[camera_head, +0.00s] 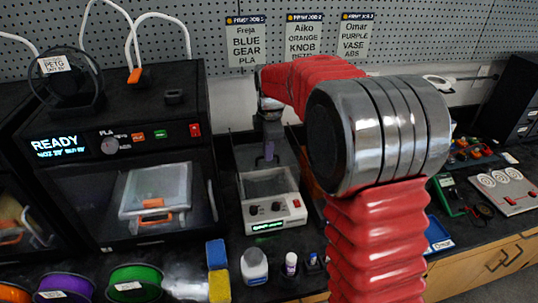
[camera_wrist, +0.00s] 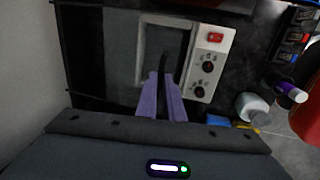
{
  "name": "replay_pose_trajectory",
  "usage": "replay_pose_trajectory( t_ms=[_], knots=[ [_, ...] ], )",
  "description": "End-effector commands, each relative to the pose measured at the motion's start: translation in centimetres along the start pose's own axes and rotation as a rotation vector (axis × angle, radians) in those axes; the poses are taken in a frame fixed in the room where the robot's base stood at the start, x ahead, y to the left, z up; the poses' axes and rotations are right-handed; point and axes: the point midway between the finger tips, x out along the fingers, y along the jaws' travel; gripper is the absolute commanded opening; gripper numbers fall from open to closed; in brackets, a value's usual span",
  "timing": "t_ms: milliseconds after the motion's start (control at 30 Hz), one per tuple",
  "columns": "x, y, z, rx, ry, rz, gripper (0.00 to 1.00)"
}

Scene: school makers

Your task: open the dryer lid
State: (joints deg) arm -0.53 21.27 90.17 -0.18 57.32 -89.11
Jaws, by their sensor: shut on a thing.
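The dryer (camera_head: 256,219) is a pale box on the bench, with knobs, a red switch and a lit green display on its front. It also shows in the wrist view (camera_wrist: 211,79). Its lid (camera_head: 268,183) has a grey panel, which also shows in the wrist view (camera_wrist: 165,38); I cannot tell how far it is raised. My gripper (camera_head: 268,154) is above the rear of the dryer. In the wrist view, my gripper's purple fingers (camera_wrist: 166,82) are shut around a thin dark piece, seemingly the lid handle (camera_wrist: 167,62). The grip is partly hidden.
A black 3D printer (camera_head: 160,100) stands left of the dryer. A white bottle (camera_head: 254,268), small vials and a blue-yellow sponge (camera_head: 217,270) stand in front. Spools (camera_head: 135,284) lie at front left. A green multimeter (camera_head: 450,194) is at right. A pegboard wall is behind.

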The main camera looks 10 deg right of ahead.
Motion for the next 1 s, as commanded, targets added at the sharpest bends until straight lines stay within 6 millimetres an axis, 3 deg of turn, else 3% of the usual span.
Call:
replay_pose_trajectory(
  t_ms=[600,1000],
  knots=[
    [1.8,8.7,0.0,0.000,0.000,0.003,0.00],
    [2.4,12.3,0.0,0.000,-0.001,0.001,0.00]
  ],
)
